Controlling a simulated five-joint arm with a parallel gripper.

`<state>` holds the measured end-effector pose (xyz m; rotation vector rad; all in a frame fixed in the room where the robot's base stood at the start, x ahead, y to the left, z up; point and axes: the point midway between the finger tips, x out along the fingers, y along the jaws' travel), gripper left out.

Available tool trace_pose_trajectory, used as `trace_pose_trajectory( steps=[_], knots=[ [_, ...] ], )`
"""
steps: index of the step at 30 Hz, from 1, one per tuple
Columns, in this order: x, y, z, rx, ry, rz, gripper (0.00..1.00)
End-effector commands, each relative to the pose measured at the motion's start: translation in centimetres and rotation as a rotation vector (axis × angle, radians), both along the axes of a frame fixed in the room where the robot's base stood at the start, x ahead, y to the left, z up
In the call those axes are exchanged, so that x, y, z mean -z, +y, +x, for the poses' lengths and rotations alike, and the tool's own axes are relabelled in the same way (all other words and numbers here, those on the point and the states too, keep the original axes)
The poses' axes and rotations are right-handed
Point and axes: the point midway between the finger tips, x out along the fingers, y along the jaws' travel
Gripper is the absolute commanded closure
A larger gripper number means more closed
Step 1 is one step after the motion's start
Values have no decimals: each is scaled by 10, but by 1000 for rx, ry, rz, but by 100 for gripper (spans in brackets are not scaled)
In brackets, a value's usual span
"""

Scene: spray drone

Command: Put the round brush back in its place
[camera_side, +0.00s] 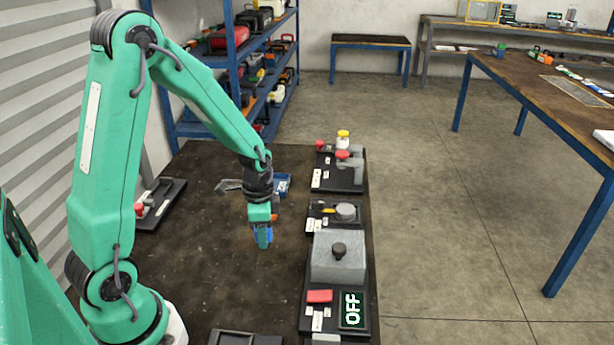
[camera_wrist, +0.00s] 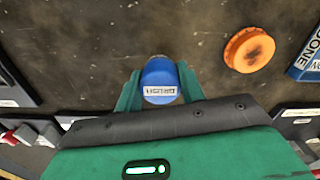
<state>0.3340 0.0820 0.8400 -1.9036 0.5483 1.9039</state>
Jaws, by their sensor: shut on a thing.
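The round brush (camera_wrist: 160,82) has a blue body with a white label that reads BRUSH. It sits between the two green fingers of my gripper (camera_wrist: 158,88) in the wrist view. In the side view my gripper (camera_side: 262,226) points down over the dark table and is shut on the brush (camera_side: 264,238), whose blue part shows at the fingers. I cannot tell how high the brush is above the table. I cannot pick out the brush's place in either view.
Along the table's right side stand a grey box with a black knob (camera_side: 338,258), an OFF display (camera_side: 352,310) and a red button (camera_side: 319,296). The table's middle is clear.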

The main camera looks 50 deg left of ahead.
Motion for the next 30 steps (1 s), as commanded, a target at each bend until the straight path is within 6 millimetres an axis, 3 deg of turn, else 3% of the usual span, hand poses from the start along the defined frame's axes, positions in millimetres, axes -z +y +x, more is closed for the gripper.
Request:
trace_pose_trajectory(
  steps=[6,21,22,24,30],
  knots=[
    [18,0,0,0,1,0,83],
    [23,0,0,0,-1,0,83],
    [23,0,0,0,-1,0,56],
    [23,0,0,0,-1,0,42],
    [23,0,0,0,-1,0,40]
  ],
)
